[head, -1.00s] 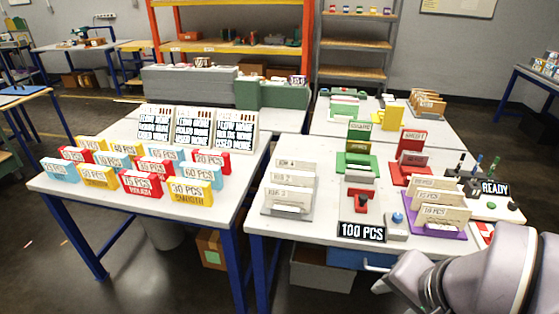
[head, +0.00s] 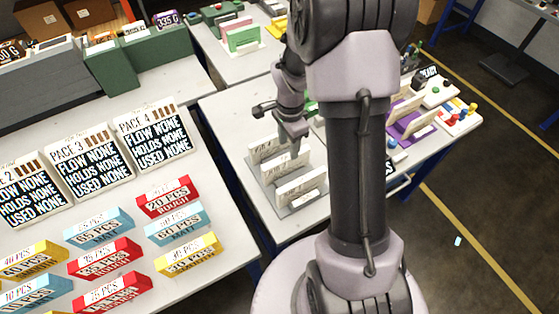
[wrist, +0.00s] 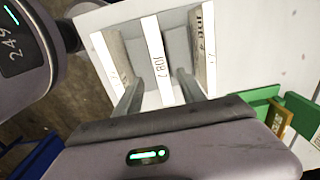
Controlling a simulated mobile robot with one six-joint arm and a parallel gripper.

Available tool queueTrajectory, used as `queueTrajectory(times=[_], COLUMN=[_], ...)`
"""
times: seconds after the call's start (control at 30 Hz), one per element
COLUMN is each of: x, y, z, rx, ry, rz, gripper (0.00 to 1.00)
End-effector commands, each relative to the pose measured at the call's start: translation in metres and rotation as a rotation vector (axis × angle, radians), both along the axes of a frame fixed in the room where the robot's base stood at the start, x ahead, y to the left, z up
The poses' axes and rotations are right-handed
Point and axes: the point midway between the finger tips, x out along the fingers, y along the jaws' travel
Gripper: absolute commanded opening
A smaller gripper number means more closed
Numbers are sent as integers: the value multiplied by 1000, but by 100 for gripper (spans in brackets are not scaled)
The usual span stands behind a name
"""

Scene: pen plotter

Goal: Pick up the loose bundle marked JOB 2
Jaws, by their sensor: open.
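A light grey rack (head: 283,211) on the table holds three upright cream bundles with JOB labels. In the wrist view they are a left bundle (wrist: 116,58), a middle bundle (wrist: 157,60) and a right bundle (wrist: 205,50). The middle label starts with JOB, but its number is too small to read surely, so I cannot tell which is JOB 2. My gripper (wrist: 160,94) is open, pointing down over the rack, with its fingers on either side of the middle bundle. No grip on it shows. My gripper also shows in the head view (head: 294,146).
Coloured PCS blocks (head: 103,258) and PACE boards (head: 85,165) stand on the left table. A purple tray (head: 413,124) with bundles is right of my arm. In the wrist view green parts (wrist: 290,118) lie to the right. My arm hides part of the table.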

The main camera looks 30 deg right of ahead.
Motion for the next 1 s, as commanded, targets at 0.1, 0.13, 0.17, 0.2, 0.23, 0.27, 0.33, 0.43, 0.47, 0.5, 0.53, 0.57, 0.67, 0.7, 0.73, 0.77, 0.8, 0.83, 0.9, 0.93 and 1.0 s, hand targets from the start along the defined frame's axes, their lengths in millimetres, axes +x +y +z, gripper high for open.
queueTrajectory(times=[0.1, 0.13, 0.17, 0.2, 0.23, 0.27, 0.33, 0.43, 0.47, 0.5, 0.53, 0.57, 0.67, 0.7, 0.73, 0.77, 0.8, 0.83, 0.9, 0.93, 1.0], x=[-1, 0, 0, 0, 0, 0, -1, -2, -2, -2, -2, -2, -1, -1, -1, -1, -1, -1, -1, -1, -1], y=[1, 1, 1, 1, 1, 1, 1, 2, 2, 2, 2, 2, 1, 1, 1, 1, 1, 1, 1, 1, 1], z=[-32, -36, -40, -43, -45, -47, -54, -74, -81, -89, -94, -97, -97, -96, -96, -96, -96, -96, -96, -95, -95], rx=[1, 1, 0, 0, 0, 0, 0, 1, 1, 1, 1, 1, 0, 0, 0, 0, 0, 0, 0, 0, 0], ry=[2, 2, 1, 0, 0, 1, 0, 1, 1, 2, 1, 1, -1, -1, -1, -1, -1, -1, -1, -1, -1], rz=[0, 1, 1, 1, 1, 1, 2, 2, 2, 1, 2, 2, 2, 2, 2, 2, 2, 2, 2, 2, 2], gripper=[47, 47, 47, 47, 47, 47, 47, 47, 47, 47, 47, 47, 47, 47, 47, 47, 39, 34, 20, 14, 0])
